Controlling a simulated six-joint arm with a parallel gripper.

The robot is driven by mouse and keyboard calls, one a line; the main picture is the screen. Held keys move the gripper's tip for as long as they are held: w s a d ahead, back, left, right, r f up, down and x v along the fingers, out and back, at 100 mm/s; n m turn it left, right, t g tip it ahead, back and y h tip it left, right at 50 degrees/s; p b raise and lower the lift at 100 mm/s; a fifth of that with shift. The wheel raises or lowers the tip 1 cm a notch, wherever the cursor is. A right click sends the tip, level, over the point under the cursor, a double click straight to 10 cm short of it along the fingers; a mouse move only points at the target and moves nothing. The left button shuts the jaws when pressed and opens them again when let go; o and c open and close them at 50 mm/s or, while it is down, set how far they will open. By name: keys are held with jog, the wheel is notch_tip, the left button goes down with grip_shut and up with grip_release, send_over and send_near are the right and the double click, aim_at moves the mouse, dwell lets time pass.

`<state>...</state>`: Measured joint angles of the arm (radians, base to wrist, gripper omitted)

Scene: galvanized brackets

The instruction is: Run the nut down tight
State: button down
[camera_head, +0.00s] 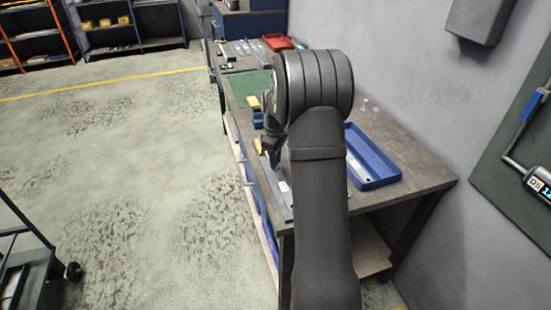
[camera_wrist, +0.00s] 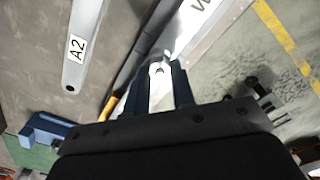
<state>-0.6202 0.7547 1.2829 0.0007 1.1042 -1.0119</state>
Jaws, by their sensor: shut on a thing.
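My gripper (camera_wrist: 160,85) points down over the near-left edge of the bench, and its dark fingers are shut on a small pale metal piece that looks like the nut (camera_wrist: 158,70). The fingers hide most of it, and I cannot tell whether it sits on a thread. Just beyond the fingertips is a bright metal part (camera_wrist: 190,28) beside a dark bar. In the head view my arm covers much of this spot, and the gripper (camera_head: 269,160) shows only in part beside a grey metal piece (camera_head: 281,190).
A grey strip marked A2 (camera_wrist: 80,46) lies on the bench. A blue tray (camera_head: 383,183) stands right of my arm. A blue block (camera_wrist: 45,128), a green mat (camera_head: 250,88) and a red tray (camera_head: 278,40) are farther along. The wall is at the right.

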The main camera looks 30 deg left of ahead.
jog(key=m, duration=0.7)
jog(key=shift+m, duration=0.3)
jog(key=m, duration=0.3)
jog(key=shift+m, duration=0.4)
jog(key=m, duration=0.3)
jog(key=shift+m, duration=0.3)
jog(key=c, duration=1.1)
grip_release()
jog(key=shift+c, duration=0.2)
notch_tip(320, 180, up, 17)
jog(key=shift+r, duration=0.15)
